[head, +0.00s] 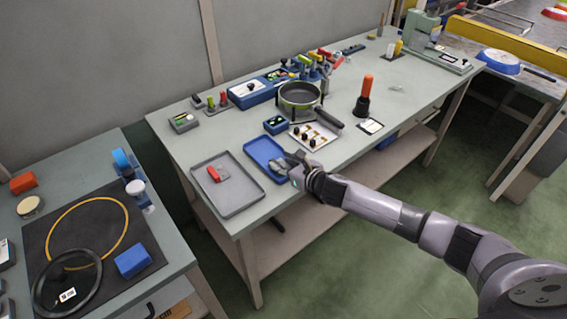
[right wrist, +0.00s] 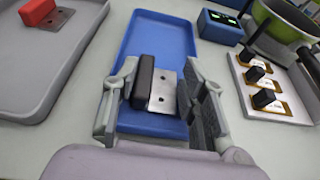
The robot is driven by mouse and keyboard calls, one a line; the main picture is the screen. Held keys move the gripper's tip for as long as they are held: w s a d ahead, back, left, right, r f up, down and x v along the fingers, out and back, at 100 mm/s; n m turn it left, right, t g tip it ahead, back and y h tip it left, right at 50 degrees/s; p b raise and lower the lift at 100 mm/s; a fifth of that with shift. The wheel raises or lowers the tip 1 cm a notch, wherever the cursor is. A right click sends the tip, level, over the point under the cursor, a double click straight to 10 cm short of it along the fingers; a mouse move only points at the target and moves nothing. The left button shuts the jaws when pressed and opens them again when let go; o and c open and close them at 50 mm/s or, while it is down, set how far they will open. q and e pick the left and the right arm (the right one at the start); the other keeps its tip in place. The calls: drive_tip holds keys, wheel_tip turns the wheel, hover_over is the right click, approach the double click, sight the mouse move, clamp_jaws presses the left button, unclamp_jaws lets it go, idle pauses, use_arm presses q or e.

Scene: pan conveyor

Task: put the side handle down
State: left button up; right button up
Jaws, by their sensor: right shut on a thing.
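My right gripper (head: 288,163) is at the near end of the blue tray (head: 258,148) on the workbench. In the right wrist view the side handle (right wrist: 144,78), a black grip with a metal plate with holes (right wrist: 163,92), sits between the two fingers of the gripper (right wrist: 160,110). The gripper is shut on it, over the blue tray (right wrist: 160,35). I cannot tell whether the handle touches the tray floor. In the head view the gripper mostly hides the handle. My left gripper is not in view.
A grey tray (head: 242,203) holding a red-gripped plate (head: 214,174) lies left of the blue tray. A white tray (head: 325,131) with several black-knobbed parts and a pan (head: 299,93) in a stand are close by on the right. A small blue box (head: 276,125) stands behind.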

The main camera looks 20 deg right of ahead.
drive_tip(key=shift+f, duration=0.1)
drive_tip(key=shift+f+b, duration=0.3)
drive_tip(key=o, duration=0.8)
drive_tip(key=shift+s, duration=0.1)
drive_tip(key=shift+o, duration=0.5)
drive_tip(key=shift+f, duration=0.1)
drive_tip(key=shift+r+p, duration=0.45)
drive_tip(key=shift+r, duration=0.1)
drive_tip(key=b+v, duration=0.1)
drive_tip(key=v, duration=1)
drive_tip(key=shift+s, duration=0.35)
